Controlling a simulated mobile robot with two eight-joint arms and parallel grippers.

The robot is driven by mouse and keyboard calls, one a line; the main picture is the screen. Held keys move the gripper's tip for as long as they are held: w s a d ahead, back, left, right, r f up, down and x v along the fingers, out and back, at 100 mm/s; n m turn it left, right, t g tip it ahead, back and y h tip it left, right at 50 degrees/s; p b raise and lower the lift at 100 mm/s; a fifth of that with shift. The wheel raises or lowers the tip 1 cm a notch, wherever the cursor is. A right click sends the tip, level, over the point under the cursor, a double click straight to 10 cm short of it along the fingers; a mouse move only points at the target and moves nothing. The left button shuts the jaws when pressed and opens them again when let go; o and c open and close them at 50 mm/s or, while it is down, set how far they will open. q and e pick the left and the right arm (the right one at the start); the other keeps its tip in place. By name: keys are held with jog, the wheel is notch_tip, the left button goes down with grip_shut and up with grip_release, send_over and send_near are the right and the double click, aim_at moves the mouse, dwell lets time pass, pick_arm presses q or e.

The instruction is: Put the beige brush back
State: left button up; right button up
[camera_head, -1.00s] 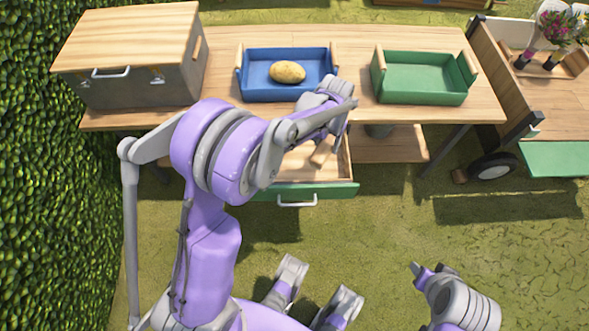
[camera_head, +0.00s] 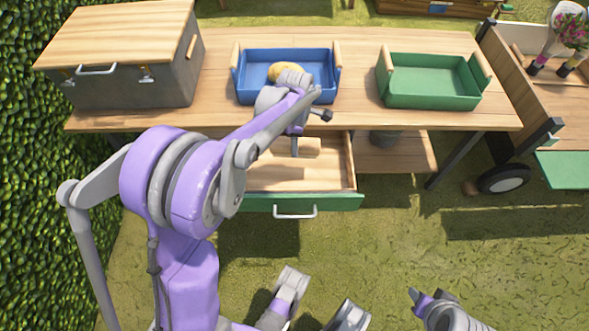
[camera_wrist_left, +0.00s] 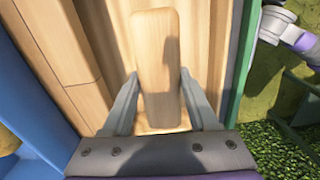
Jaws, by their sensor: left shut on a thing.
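The beige brush (camera_wrist_left: 157,62) shows in the left wrist view as a pale wooden block between my left gripper's two fingers (camera_wrist_left: 161,103). The gripper is shut on it. In the head view my left gripper (camera_head: 295,147) points down over the open drawer (camera_head: 308,203), which has a green front and a bare wooden inside. The brush is hard to make out there against the wood. I cannot tell whether it touches the drawer floor. My right gripper (camera_head: 420,300) is at the bottom right, far from the drawer; its jaw opening is unclear.
A blue tray (camera_head: 268,96) with a potato (camera_head: 287,71) stands on the wooden table (camera_head: 220,55) above the drawer. A green tray (camera_head: 430,102) is to its right, a lidded chest (camera_head: 125,90) to its left. A cart (camera_head: 525,105) stands right. The grass in front is mostly free.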

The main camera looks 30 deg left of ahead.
pick_arm(q)
jog(key=shift+n, duration=0.4)
notch_tip(320, 180, down, 6)
jog(key=shift+a+r+b, duration=0.15)
jog(key=shift+r+b, duration=0.1)
jog(key=shift+b, duration=0.55)
jog(key=shift+f+b, duration=0.65)
jog(key=shift+f, duration=1.7)
jog(key=shift+f, duration=0.2)
jog(key=o, duration=1.2)
jog(key=shift+r, duration=0.1)
